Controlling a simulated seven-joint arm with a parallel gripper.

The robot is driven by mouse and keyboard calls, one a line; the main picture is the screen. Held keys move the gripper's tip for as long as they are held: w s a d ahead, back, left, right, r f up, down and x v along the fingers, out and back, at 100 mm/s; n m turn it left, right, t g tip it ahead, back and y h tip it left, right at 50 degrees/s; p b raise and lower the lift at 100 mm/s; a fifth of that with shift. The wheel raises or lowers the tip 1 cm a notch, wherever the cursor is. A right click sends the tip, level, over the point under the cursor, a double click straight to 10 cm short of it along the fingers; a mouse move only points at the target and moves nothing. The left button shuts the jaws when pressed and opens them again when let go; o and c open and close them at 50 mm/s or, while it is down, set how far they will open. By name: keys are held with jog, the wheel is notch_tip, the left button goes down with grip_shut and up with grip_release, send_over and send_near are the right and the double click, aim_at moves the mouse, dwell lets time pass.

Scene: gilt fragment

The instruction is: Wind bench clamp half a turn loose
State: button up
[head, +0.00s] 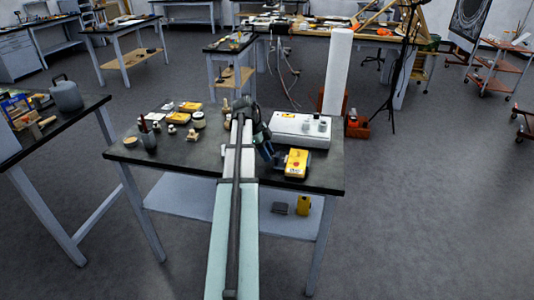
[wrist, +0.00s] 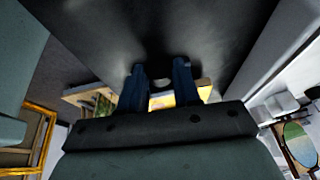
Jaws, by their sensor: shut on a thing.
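My gripper (head: 266,152) is low over the right middle of the dark workbench (head: 185,165), beside a yellow device. In the wrist view its two blue fingers (wrist: 161,82) are close together, with a small gap between them. They are shut on a small part that I take for the bench clamp's handle; the fingers and my arm hide most of it. The rest of the bench clamp cannot be made out in either view, so its turn angle cannot be told. A large dark, smooth surface fills the wrist view beyond the fingers.
The yellow device (head: 297,162) and a white box (head: 300,130) stand right of my gripper. A cup of tools (head: 148,140), small jars and yellow items are at the left. My arm crosses the bench's middle. The bench's front left is clear.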

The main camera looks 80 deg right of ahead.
jog(key=shift+d+y, duration=0.45)
jog(key=shift+y, duration=0.75)
jog(key=shift+a+n+y, duration=0.1)
jog(key=shift+n+y, duration=0.2)
jog(key=shift+y, duration=0.1)
jog(key=o, duration=1.1)
jog(key=shift+c, duration=0.2)
jog(key=shift+r, duration=0.1)
jog(key=shift+w+r, duration=0.15)
jog(key=shift+r, duration=0.1)
jog(key=w+d, duration=0.2)
jog(key=w, duration=0.1)
jog(key=w+d, duration=0.1)
jog(key=w, duration=0.3)
jog(key=w+d, duration=0.2)
jog(key=w, duration=0.2)
jog(key=shift+d+r, duration=0.2)
jog(key=shift+d, duration=0.1)
